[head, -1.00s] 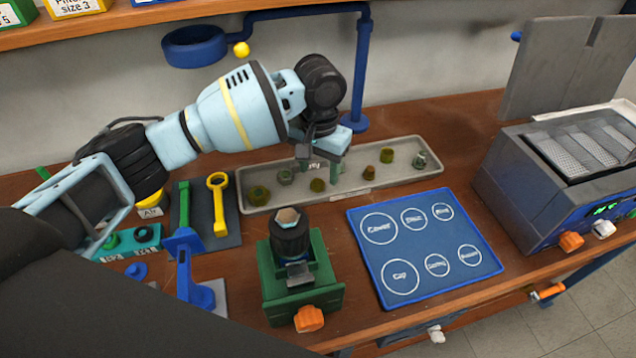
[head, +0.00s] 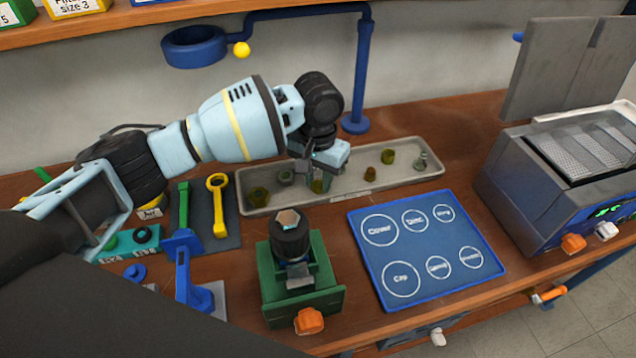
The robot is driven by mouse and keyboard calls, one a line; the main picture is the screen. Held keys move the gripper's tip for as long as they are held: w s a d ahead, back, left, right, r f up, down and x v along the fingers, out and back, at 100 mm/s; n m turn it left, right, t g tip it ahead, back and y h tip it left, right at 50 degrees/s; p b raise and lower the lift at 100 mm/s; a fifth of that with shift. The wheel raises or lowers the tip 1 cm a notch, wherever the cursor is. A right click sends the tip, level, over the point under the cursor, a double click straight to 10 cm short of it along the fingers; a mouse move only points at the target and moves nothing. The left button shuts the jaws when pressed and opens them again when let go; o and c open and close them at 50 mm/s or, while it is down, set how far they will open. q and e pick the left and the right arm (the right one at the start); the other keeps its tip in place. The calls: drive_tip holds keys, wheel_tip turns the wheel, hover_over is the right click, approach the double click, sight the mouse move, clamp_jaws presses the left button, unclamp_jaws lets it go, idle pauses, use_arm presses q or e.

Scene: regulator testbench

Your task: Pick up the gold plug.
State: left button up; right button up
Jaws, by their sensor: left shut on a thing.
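The long grey tray (head: 408,178) holds several small gold-brown and grey parts. My left gripper (head: 319,182) is over the tray's left half, pointing down, its fingers shut on a small gold part, which I take as the gold plug (head: 318,187). The fingers partly hide the plug. It is low in the tray; I cannot tell whether it touches the floor. My right gripper is out of view.
Other gold parts (head: 258,196) (head: 387,156) and grey parts (head: 286,177) (head: 421,161) lie in the tray. In front are a green vise (head: 275,292) with a black part and a blue labelled mat (head: 470,215). A blue-grey machine (head: 515,200) stands right. A blue pipe stand (head: 363,70) rises behind.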

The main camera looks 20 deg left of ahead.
sight(319, 182)
use_arm(q)
drive_tip(key=shift+r, duration=0.1)
drive_tip(key=shift+r, duration=0.55)
wheel_tip(319, 182, up, 2)
drive_tip(key=shift+r, duration=0.15)
drive_tip(key=s+d, duration=0.2)
drive_tip(key=d, duration=0.2)
drive_tip(key=s+d+r, duration=0.1)
drive_tip(key=s+d, duration=0.2)
drive_tip(key=d, duration=0.2)
drive_tip(key=s+d+p, duration=0.1)
drive_tip(key=s+d, duration=0.2)
drive_tip(key=d, duration=0.1)
drive_tip(key=shift+s+d+r, duration=0.15)
drive_tip(key=shift+d+r, duration=0.05)
drive_tip(key=shift+d, duration=0.2)
